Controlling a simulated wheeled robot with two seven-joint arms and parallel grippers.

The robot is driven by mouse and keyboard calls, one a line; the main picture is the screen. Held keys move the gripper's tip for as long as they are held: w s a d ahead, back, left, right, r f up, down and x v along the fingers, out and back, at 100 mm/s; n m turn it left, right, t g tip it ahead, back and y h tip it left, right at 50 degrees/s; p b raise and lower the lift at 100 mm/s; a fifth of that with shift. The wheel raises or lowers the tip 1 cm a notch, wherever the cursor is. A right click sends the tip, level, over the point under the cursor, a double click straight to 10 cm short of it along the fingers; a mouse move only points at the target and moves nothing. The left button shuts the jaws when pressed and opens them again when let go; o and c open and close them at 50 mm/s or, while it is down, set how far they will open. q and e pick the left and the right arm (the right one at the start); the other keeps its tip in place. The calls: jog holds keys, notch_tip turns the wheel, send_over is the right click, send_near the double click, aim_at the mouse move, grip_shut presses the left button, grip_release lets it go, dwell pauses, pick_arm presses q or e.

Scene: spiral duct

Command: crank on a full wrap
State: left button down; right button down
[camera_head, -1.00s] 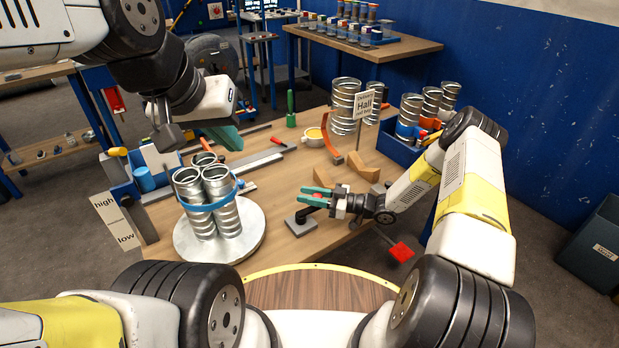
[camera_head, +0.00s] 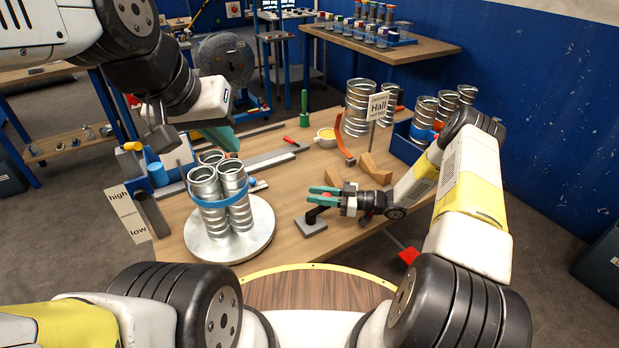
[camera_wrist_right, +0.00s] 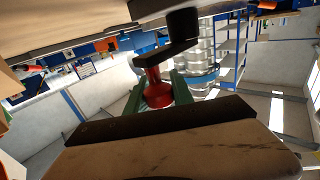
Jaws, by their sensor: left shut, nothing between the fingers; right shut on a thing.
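Three upright silver spiral ducts (camera_head: 210,218) stand bunched on a round metal turntable (camera_head: 262,235), with a blue band (camera_head: 222,198) around them. A small black crank (camera_head: 312,211) on a grey base plate (camera_head: 309,224) stands right of the turntable. My right gripper (camera_head: 324,194) is shut on the crank's red knob; the right wrist view shows the red knob (camera_wrist_right: 157,92) between the green fingers, with the black crank arm (camera_wrist_right: 168,52) beyond it. My left gripper (camera_head: 224,139) is shut and empty, raised behind the ducts; its fingertips are partly hard to make out.
A high/low board (camera_head: 127,214) is at the bench's left edge. More ducts (camera_head: 359,106) and a "Hall" sign (camera_head: 378,107) stand at the back right, near a blue bin (camera_head: 405,146).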

jog(key=c, duration=1.1)
grip_release()
jog(key=shift+w+d, duration=0.1)
jog(key=shift+r, duration=0.25)
jog(key=r, duration=0.1)
jog(key=s+r, duration=0.1)
jog(key=r, duration=0.1)
jog(key=shift+s+r, duration=0.1)
jog(key=shift+s, duration=0.1)
jog(key=s+r, duration=0.1)
jog(key=s, duration=1.3)
jog(key=shift+s+a, duration=0.2)
jog(key=shift+s, duration=0.15)
jog(key=shift+r, duration=0.1)
jog(key=shift+c, duration=0.4)
